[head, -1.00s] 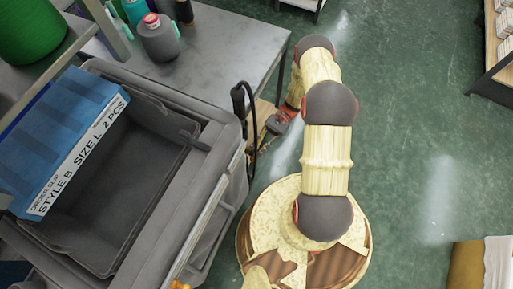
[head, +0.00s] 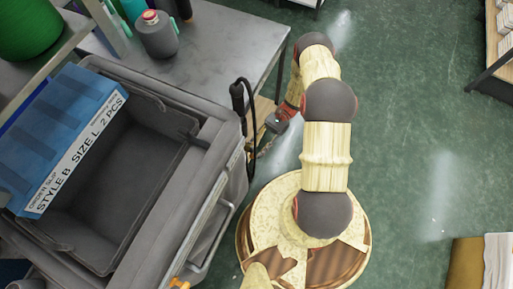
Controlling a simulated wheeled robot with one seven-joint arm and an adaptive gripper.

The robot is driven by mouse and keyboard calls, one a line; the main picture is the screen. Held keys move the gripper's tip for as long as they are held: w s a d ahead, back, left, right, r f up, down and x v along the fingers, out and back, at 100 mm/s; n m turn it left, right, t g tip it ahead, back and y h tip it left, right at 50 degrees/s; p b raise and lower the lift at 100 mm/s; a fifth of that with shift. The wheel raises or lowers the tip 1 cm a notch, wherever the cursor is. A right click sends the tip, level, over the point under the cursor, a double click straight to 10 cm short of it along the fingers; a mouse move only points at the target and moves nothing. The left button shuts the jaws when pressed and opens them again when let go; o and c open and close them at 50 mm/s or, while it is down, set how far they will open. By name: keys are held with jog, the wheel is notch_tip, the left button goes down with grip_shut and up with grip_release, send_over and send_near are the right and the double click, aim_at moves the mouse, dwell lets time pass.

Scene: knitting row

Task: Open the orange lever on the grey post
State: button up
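A small orange piece (head: 178,283), possibly the orange lever, shows at the bottom edge beside the grey cart. Most of it is cut off, so its position cannot be told. I cannot make out a grey post under it. My arm rises from its round base and bends over at the top. Its far end drops down beside the grey table, where a red and grey wrist part shows. The far end of the arm is well apart from the orange piece in the picture.
A grey cart (head: 218,150) with a deep bin and a blue labelled box (head: 62,125) fills the left. A black cable (head: 252,125) hangs at its corner. A grey table (head: 215,50) with a grey bottle (head: 158,38) stands behind. Green floor (head: 420,130) is open at right.

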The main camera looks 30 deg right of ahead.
jog(key=shift+w, duration=0.1)
jog(key=v, duration=1.2)
jog(key=s+a+f+h, duration=0.1)
jog(key=s+f+h, duration=0.1)
jog(key=s+f, duration=0.25)
notch_tip(320, 180, up, 26)
jog(key=w+n+t+h+p, duration=0.1)
jog(key=n+t+h, duration=0.3)
jog(key=n+h, duration=0.5)
jog(key=s+a+r+n+t+h, duration=0.1)
jog(key=s+a+r+t, duration=0.1)
jog(key=r, duration=0.6)
jog(key=s+a+r+n+t+h+p, duration=0.1)
jog(key=s+a+r+t+h, duration=0.1)
jog(key=r, duration=0.7)
jog(key=s+a+r+n+t+h, duration=0.1)
jog(key=s+a+r+t, duration=0.3)
jog(key=r, duration=0.5)
jog(key=shift+a+r+n+t+h+p, duration=0.2)
jog(key=shift+a+n+t+h+p, duration=0.15)
jog(key=shift+a+t+h, duration=0.45)
